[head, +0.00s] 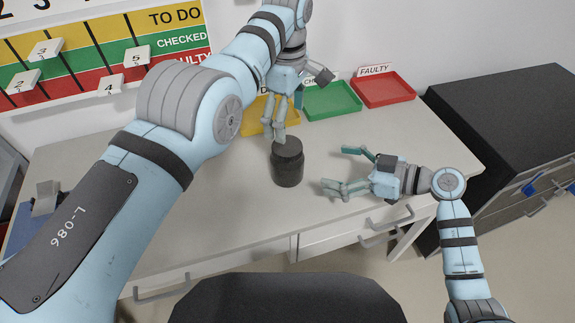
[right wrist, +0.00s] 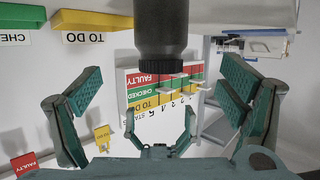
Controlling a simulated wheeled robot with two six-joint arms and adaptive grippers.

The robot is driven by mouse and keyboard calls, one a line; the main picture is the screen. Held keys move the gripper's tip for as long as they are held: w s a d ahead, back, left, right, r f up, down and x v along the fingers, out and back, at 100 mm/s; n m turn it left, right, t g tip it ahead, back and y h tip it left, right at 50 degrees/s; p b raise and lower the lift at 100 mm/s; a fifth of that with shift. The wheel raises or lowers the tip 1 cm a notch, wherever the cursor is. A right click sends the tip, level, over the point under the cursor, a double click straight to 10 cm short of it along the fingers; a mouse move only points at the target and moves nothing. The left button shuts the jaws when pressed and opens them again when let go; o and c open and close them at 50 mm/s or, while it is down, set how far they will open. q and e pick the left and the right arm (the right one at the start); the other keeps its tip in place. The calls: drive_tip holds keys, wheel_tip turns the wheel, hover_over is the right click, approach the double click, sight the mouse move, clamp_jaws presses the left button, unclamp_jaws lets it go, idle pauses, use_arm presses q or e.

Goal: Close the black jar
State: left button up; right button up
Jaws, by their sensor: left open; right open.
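The black jar (head: 287,168) stands upright on the white table in the head view. A dark ribbed cap (head: 288,146) sits on its top; whether it is tight I cannot tell. In the right wrist view the jar (right wrist: 161,25) appears upside down, with the ribbed cap (right wrist: 162,66) at its lower end. My left gripper (head: 273,132) points down just above and left of the cap, open, with nothing visible in it. My right gripper (head: 335,168) is open at the jar's right side, fingers pointing toward it but apart from it.
Behind the jar are a yellow tray (head: 258,129), partly hidden by my left gripper, a green tray (head: 333,101) and a red tray (head: 384,89). A status board (head: 115,30) hangs on the wall. A dark cabinet (head: 505,110) stands right.

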sight(287, 145)
drive_tip(key=x, duration=1.3)
drive_tip(key=shift+a, duration=0.25)
drive_tip(key=c, duration=2.1)
use_arm(q)
drive_tip(key=n, duration=0.4)
drive_tip(key=shift+n, duration=0.3)
use_arm(e)
clamp_jaws()
use_arm(q)
drive_tip(key=shift+f, duration=4)
drive_tip(key=shift+c, duration=0.6)
